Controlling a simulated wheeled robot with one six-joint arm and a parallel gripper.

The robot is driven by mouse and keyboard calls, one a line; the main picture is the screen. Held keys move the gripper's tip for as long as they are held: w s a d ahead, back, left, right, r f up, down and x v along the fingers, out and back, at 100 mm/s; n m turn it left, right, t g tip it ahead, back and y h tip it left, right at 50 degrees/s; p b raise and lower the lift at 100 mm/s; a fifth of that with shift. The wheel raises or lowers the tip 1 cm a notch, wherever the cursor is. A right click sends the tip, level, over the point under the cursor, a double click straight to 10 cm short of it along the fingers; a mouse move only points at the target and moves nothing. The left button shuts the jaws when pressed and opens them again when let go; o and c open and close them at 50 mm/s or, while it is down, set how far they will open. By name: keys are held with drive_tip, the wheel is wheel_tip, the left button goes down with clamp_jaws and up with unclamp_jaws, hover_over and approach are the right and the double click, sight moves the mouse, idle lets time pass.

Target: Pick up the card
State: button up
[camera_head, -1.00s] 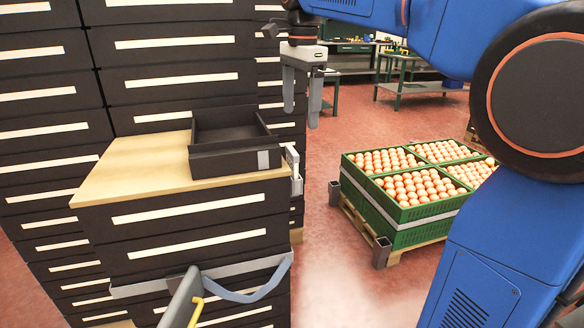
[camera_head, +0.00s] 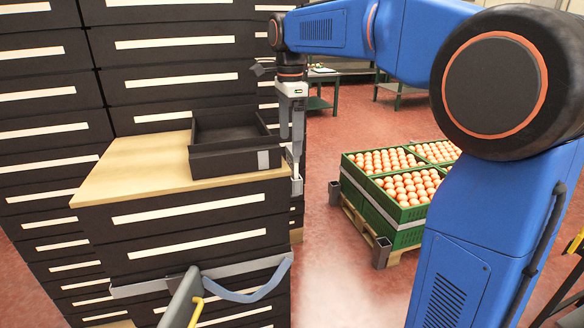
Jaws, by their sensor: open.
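I cannot make out a card for certain. A small pale grey piece (camera_head: 263,160) is on the front of the black open tray (camera_head: 225,164), which sits on the wooden top (camera_head: 125,170) of the dark crate stack. My gripper (camera_head: 293,165) points down beside that edge, just right of the tray. It is seen nearly edge-on, its fingers open with nothing visible between them. Whether the fingertips touch anything is unclear.
Tall dark crates with white strips (camera_head: 180,80) stand behind and left. A grey-blue strap (camera_head: 245,292) hangs on the stack's front. Red floor (camera_head: 335,270) is clear between stack and pallet.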

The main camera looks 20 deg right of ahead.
sight(292, 159)
drive_tip(key=shift+s+d+f, duration=0.1)
drive_tip(key=shift+f, duration=1.7)
drive_tip(key=shift+s+d+f, duration=0.1)
drive_tip(key=shift+f, duration=1.7)
drive_tip(key=shift+c, duration=0.6)
drive_tip(key=c, duration=1)
